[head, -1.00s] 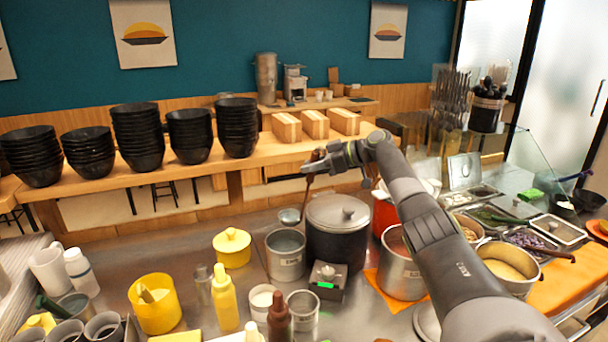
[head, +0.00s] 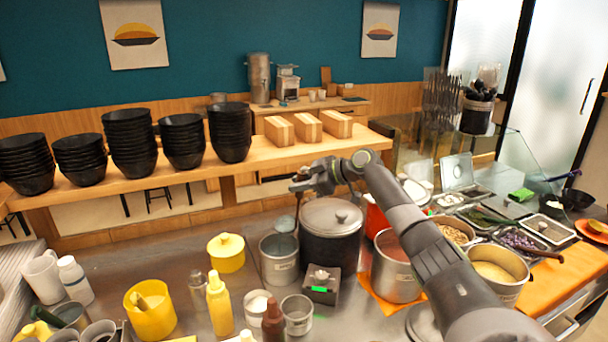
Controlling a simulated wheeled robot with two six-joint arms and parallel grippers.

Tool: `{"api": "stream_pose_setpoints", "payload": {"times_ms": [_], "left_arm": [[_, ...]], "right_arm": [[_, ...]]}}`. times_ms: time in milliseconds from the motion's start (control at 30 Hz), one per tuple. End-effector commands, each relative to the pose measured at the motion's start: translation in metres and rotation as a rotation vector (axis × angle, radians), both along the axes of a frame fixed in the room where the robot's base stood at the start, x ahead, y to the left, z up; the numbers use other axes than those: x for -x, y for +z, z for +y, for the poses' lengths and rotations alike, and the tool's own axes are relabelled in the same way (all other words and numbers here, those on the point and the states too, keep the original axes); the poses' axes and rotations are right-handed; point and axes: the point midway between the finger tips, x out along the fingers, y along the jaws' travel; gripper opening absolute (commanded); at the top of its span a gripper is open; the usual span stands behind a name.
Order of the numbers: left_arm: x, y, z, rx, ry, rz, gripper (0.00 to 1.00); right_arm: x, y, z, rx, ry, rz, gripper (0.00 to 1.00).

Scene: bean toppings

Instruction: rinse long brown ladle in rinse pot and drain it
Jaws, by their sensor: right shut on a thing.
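My right gripper (head: 300,184) is shut on the long brown ladle (head: 298,208), whose handle hangs down from the jaws. The ladle's metal bowl (head: 285,224) shows at the far rim of the labelled metal rinse pot (head: 280,270). I cannot tell whether the bowl is just above the rim or behind it. The rinse pot stands open on the counter, left of a large lidded dark pot (head: 331,246). My left gripper is not in view.
A yellow lidded pot (head: 226,253) stands left of the rinse pot. A small device with a green light (head: 322,286) and metal cups (head: 297,314) stand in front. An open pot (head: 395,268) is at right. Stacked black bowls (head: 230,132) line the shelf behind.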

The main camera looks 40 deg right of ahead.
Motion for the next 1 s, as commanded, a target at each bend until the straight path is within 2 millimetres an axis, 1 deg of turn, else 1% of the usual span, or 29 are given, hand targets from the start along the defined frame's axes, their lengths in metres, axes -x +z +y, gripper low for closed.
{"api": "stream_pose_setpoints", "payload": {"times_ms": [33,333,400,733,1000], "left_arm": [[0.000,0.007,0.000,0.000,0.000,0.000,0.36],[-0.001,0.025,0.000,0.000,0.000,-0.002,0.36],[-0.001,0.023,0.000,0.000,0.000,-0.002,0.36],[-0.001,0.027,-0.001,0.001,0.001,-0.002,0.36],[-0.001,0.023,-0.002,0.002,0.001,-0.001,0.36]], "right_arm": [[0.003,0.003,0.006,0.026,0.002,-0.012,0.00],[0.017,0.002,0.033,0.168,0.002,-0.087,0.00],[0.019,-0.004,0.038,0.201,0.002,-0.101,0.00],[0.033,-0.019,0.065,0.351,0.001,-0.180,0.00],[0.043,-0.033,0.086,0.475,0.003,-0.242,0.00]]}}
